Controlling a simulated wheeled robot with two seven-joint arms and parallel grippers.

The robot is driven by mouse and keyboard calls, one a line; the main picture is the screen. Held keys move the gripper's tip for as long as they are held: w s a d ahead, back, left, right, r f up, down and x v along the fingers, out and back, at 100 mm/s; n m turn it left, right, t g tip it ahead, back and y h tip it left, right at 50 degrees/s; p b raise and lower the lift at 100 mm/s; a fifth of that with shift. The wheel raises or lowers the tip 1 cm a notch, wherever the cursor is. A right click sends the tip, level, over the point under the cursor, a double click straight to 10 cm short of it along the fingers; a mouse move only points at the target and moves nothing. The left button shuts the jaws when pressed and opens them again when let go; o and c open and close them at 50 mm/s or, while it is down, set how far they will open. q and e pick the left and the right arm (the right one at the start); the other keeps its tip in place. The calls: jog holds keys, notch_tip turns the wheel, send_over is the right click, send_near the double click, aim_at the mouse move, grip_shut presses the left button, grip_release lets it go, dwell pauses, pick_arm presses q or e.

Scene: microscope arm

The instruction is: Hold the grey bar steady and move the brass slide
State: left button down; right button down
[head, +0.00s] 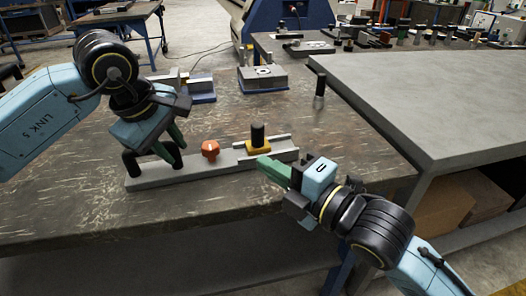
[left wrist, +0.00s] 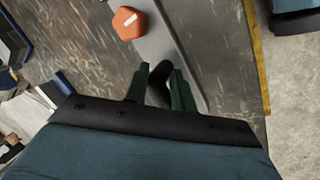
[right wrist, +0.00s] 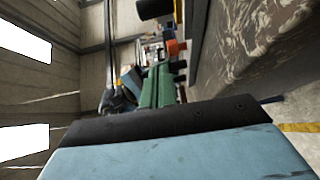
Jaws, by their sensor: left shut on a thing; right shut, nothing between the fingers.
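The grey bar (head: 190,173) lies on the worn bench top and also shows in the left wrist view (left wrist: 160,45). The brass slide (head: 258,147), with a black knob (head: 257,132) standing on it, sits between rails near the bar's right end. An orange knob (head: 210,149) is on the bar's middle. My left gripper (head: 174,155) is shut on a black handle (left wrist: 158,87) at the bar's left end; its fingers partly hide it. My right gripper (head: 263,164) is shut and empty, its tips in front of the brass slide; contact cannot be told.
A grey block fixture (head: 263,78) and blue-based blocks (head: 200,88) stand farther back on the bench. A dark upright cylinder (head: 319,92) stands near the right edge. A grey table (head: 430,100) adjoins at the right. The bench's front edge runs close before the bar.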

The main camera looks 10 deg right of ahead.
aim_at(256, 135)
pick_arm(q)
jog(key=shift+r, duration=0.15)
pick_arm(e)
jog(key=x, duration=0.8)
jog(key=shift+w+a, duration=0.15)
jog(key=shift+a, duration=0.05)
jog(key=d, duration=0.1)
jog(key=w+d, duration=0.1)
jog(key=shift+w+d, duration=0.2)
jog(key=shift+d, duration=0.1)
jog(key=shift+w+d, duration=0.15)
jog(key=shift+d, duration=0.35)
jog(key=shift+w+d, duration=0.2)
jog(key=shift+d, duration=2.9)
jog(key=a, duration=0.2)
jog(key=s+a, duration=0.1)
jog(key=a, duration=0.1)
jog(key=v, duration=1)
